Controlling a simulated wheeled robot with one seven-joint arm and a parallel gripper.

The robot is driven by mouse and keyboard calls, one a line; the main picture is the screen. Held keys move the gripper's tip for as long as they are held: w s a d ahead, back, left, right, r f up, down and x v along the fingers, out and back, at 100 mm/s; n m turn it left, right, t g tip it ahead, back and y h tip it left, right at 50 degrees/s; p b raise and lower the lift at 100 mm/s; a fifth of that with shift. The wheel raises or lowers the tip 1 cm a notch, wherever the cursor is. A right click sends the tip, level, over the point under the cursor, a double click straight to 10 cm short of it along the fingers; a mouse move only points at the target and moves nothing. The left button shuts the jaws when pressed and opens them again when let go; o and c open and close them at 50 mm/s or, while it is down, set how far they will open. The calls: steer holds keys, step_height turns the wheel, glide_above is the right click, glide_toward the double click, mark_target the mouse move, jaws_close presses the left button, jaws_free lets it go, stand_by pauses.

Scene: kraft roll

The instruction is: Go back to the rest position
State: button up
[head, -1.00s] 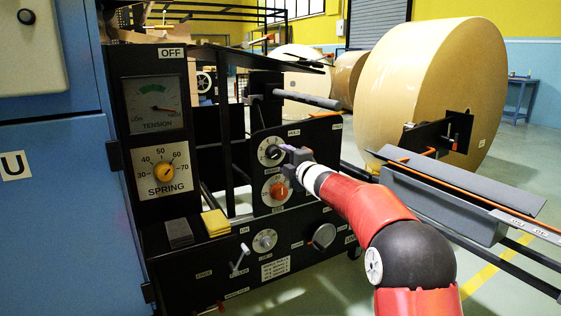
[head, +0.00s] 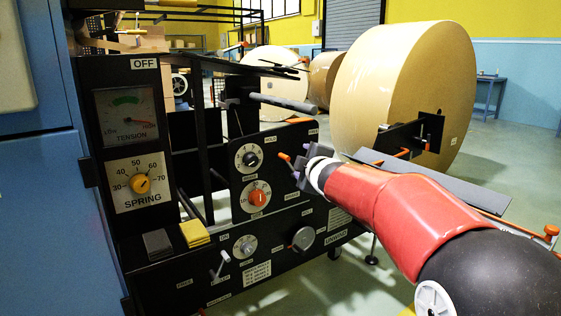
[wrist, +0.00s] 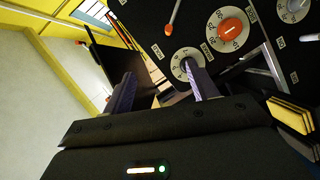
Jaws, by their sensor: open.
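My gripper (head: 298,168) is at the end of my red arm, in front of the black machine panel (head: 290,222) and to the right of its knobs. In the wrist view my gripper (wrist: 160,92) shows two separated fingers with nothing between them. A white-and-black dial (head: 249,158) and a red-orange knob (head: 257,197) sit on the panel, left of my gripper. The dial (wrist: 187,66) also shows in the wrist view, partly behind the right finger, with the orange knob (wrist: 230,29) beyond it. My gripper looks apart from both in the head view.
A large kraft roll (head: 390,95) stands behind my arm. A tension gauge (head: 127,117) and a yellow spring knob (head: 140,184) are at the left. Grey and yellow blocks (head: 195,233) sit on a ledge. A lever (head: 285,157) is close to my gripper. Open floor lies at right.

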steer(key=s+d+m+g+h+p, duration=0.2)
steer(key=s+d+m, duration=0.3)
steer(key=s, duration=0.6)
steer(key=s+d+m+g+h+p, duration=0.25)
steer(key=s+d+m, duration=0.25)
steer(key=s, duration=0.5)
steer(key=s+f+m+g+p, duration=0.1)
steer(key=s+f+m+g, duration=0.1)
steer(key=s, duration=0.8)
steer(key=s+f+m+g+p, duration=0.2)
steer(key=s+f, duration=0.4)
steer(key=s, duration=0.5)
steer(key=m+g+y, duration=0.1)
steer(key=m, duration=0.1)
steer(key=shift+m, duration=0.3)
steer(key=shift+a+f+g, duration=0.1)
steer(key=shift+g, duration=0.15)
